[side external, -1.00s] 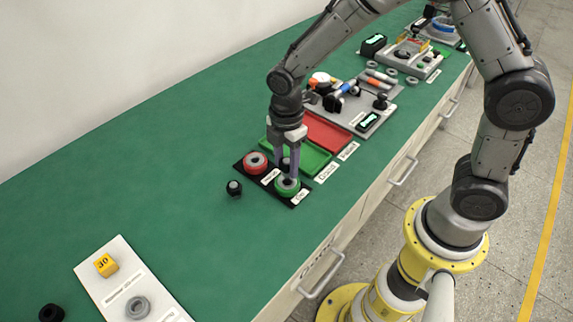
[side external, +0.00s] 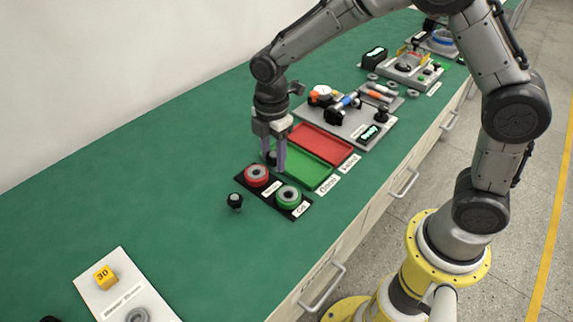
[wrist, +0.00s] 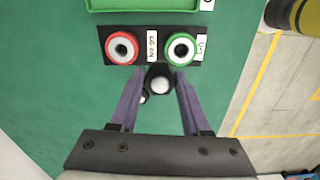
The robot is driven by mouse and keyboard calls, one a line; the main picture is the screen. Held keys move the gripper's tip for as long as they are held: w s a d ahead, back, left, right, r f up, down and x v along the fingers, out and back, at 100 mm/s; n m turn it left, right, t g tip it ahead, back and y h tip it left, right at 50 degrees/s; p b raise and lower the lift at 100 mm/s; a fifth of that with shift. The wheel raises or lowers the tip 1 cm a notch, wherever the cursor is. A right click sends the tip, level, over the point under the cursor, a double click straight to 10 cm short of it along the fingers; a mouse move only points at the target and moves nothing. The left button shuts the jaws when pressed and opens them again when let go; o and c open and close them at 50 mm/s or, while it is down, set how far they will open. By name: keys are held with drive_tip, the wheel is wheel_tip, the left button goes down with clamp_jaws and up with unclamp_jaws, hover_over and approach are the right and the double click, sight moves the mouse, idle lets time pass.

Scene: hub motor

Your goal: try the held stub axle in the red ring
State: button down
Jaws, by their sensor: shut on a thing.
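My gripper (wrist: 158,85) is shut on the stub axle (wrist: 160,80), a dark piece with a pale round end, held between the two fingers. In the side external view my gripper (side external: 274,165) is above the table near the red ring (side external: 257,175), and the axle is partly hidden by a finger. In the wrist view the red ring (wrist: 122,48) is up and left of the axle. The green ring (wrist: 181,48) is up and right of it. Both rings sit on a black base with labels. The axle appears apart from both rings; its height above them is unclear.
A small black part (side external: 235,201) stands on the green table beside the ring base. A green tray (side external: 318,182) and a red tray (side external: 330,158) lie behind the base. A white board (side external: 122,285) with a yellow block (side external: 103,276) lies front left, with free table between.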

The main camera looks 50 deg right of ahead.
drive_tip(key=shift+w+d+f, duration=0.1)
drive_tip(key=shift+w+f, duration=0.85)
drive_tip(key=shift+w, duration=0.25)
drive_tip(key=shift+w+d+f, duration=0.1)
drive_tip(key=shift+w+f, duration=0.85)
drive_tip(key=shift+w, duration=0.3)
drive_tip(key=shift+w+d+f, duration=0.1)
drive_tip(key=shift+w+f, duration=0.85)
drive_tip(key=shift+w, duration=0.25)
drive_tip(key=shift+f, duration=0.55)
drive_tip(key=shift+r, duration=0.2)
drive_tip(key=shift+r, duration=0.4)
drive_tip(key=shift+r, duration=0.2)
idle(0.3)
drive_tip(key=shift+f, duration=0.25)
idle(0.9)
